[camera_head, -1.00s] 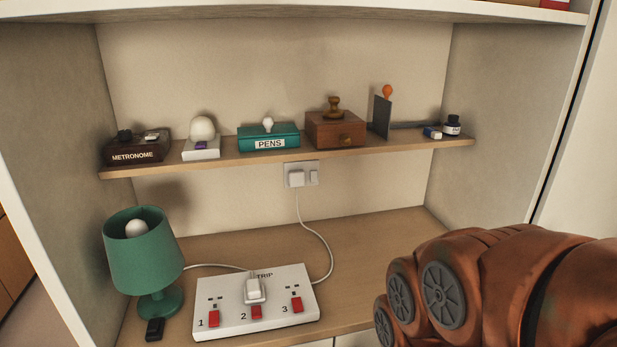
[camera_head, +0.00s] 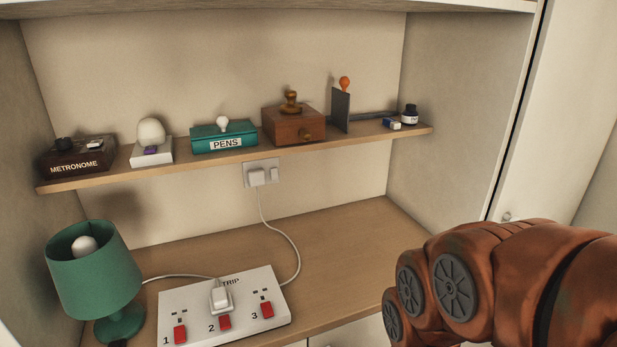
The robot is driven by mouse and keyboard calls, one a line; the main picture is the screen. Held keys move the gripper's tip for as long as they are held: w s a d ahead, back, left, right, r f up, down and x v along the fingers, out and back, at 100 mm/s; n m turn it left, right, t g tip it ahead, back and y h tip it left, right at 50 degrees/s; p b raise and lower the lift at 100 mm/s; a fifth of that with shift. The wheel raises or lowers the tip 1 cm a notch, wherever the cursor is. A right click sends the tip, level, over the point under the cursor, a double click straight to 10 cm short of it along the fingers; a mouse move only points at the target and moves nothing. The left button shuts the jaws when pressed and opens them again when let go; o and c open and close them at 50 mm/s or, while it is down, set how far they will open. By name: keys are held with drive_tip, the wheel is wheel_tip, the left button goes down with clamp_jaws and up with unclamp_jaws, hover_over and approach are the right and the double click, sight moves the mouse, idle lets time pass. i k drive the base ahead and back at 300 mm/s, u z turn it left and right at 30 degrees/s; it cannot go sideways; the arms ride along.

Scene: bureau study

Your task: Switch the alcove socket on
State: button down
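The alcove socket (camera_head: 262,173) is a pale plate on the back wall of the alcove, just under the shelf. A white plug (camera_head: 256,177) sits in its left side. A small rocker switch (camera_head: 274,174) is on its right side; I cannot tell which way it is tipped. A white cable runs from the plug down to the power strip (camera_head: 180,302) on the desk. My arm shows at the lower right, but my gripper is not in view.
The strip has red switches 1, 2 and 3 and a plug in its middle. A green lamp (camera_head: 95,275) stands left of it. The shelf (camera_head: 240,158) above holds a metronome, a teal pens box (camera_head: 224,136), a wooden box (camera_head: 293,126) and small items. The desk's right side (camera_head: 365,240) is clear.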

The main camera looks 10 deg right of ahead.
sight(274, 172)
drive_tip(key=z, duration=0.4)
drive_tip(key=k, duration=1)
drive_tip(key=u, duration=1.45)
drive_tip(key=i, duration=1)
drive_tip(key=z, duration=0.05)
